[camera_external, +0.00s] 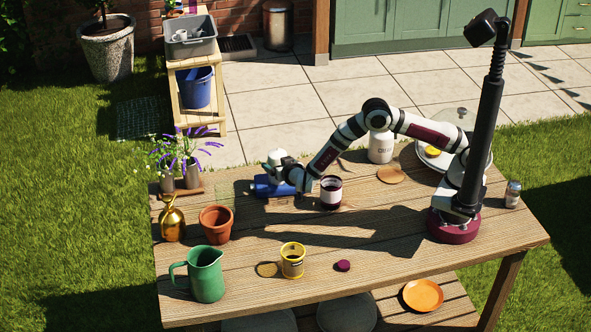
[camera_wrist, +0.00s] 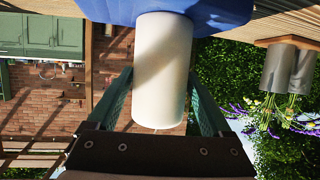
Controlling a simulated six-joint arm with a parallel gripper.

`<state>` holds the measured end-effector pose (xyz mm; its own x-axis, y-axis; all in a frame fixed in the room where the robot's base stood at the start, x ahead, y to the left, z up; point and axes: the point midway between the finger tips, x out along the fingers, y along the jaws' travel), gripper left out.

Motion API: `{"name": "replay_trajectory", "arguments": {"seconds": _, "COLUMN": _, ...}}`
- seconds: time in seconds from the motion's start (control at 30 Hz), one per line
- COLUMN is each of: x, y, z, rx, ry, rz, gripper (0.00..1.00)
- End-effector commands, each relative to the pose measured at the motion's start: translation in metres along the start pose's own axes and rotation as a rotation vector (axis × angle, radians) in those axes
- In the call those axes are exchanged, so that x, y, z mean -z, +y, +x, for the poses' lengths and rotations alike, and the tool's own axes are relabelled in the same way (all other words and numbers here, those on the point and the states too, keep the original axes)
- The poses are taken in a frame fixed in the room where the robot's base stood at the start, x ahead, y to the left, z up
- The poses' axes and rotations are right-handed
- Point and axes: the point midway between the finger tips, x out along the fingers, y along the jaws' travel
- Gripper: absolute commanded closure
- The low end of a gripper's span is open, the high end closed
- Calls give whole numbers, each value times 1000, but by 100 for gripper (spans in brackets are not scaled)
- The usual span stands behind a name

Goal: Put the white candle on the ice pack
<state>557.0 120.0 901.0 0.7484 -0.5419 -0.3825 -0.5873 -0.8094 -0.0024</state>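The white candle (camera_wrist: 162,70) is a plain upright cylinder, shown upside down in the wrist view, between the two fingers of my gripper (camera_wrist: 161,76). The fingertips meet its sides with no clear gap, so the gripper looks shut on it. Its far end meets the blue ice pack (camera_wrist: 215,12); whether its full weight rests there I cannot tell. In the external view the candle's top (camera_external: 276,156) shows above the ice pack (camera_external: 264,188), which lies on the table's far left part. My gripper (camera_external: 284,172) reaches in from the right and hides the candle's lower part.
Flower vases (camera_external: 191,174) stand at the left. A terracotta pot (camera_external: 216,224), green jug (camera_external: 206,275) and yellow tin (camera_external: 293,261) stand nearer. The table's front right is clear.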

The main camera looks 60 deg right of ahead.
Motion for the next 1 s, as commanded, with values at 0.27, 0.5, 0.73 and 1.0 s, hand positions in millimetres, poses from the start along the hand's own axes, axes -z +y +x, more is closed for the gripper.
{"name": "replay_trajectory", "arguments": {"seconds": 0.27, "x": 0, "y": 0, "z": 0, "rx": 0, "ry": 0, "rz": 0, "gripper": 0}}
{"name": "replay_trajectory", "arguments": {"seconds": 0.5, "x": 3, "y": -1, "z": -44, "rx": 5, "ry": 1, "rz": -2, "gripper": 0}}
{"name": "replay_trajectory", "arguments": {"seconds": 0.73, "x": 3, "y": -1, "z": -103, "rx": 3, "ry": 0, "rz": -1, "gripper": 0}}
{"name": "replay_trajectory", "arguments": {"seconds": 1.0, "x": 3, "y": 0, "z": -122, "rx": 2, "ry": -1, "rz": 2, "gripper": 0}}
